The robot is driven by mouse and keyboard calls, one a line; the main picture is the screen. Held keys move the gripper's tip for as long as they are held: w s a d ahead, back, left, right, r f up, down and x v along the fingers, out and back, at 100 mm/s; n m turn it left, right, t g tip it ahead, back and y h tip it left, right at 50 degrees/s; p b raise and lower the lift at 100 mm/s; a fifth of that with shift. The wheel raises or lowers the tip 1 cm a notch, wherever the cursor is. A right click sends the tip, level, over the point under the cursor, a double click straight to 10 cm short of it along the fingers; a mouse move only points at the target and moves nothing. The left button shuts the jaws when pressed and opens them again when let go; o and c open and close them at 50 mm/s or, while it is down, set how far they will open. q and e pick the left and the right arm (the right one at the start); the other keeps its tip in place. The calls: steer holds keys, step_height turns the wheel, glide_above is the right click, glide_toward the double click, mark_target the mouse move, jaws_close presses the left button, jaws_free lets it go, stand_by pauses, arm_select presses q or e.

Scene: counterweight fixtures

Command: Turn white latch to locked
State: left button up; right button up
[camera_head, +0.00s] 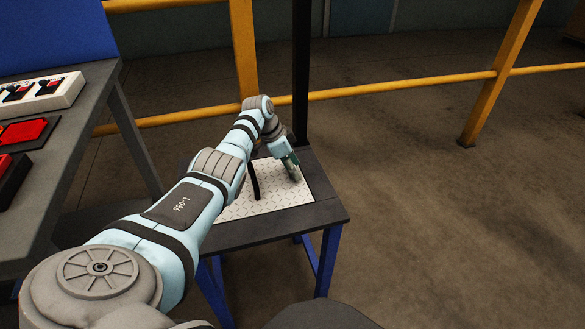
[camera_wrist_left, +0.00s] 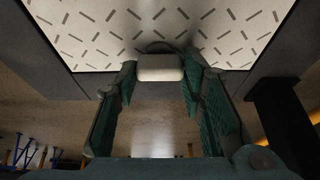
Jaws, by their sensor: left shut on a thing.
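The white latch (camera_wrist_left: 160,68) shows in the left wrist view as a rounded white block at the edge of a patterned plate. My left gripper (camera_wrist_left: 161,76) is shut on it, with one green-padded finger on each side. In the head view my left gripper (camera_head: 291,165) is at the right part of the small table's plate, and it hides the latch there. I cannot read the latch's angle or any lock mark. My right gripper is in neither view.
The small dark table (camera_head: 325,205) has a white patterned plate (camera_head: 275,203) on top. A thin black upright piece (camera_head: 254,182) stands on the plate, left of the gripper. A black post and yellow rails (camera_head: 400,87) are behind. A grey bench (camera_head: 60,165) with red items stands at left.

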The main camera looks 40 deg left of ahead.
arm_select(q)
steer(key=o, duration=1.2)
steer(key=shift+c, duration=0.2)
steer(key=v, duration=1.2)
steer(key=shift+w, duration=0.1)
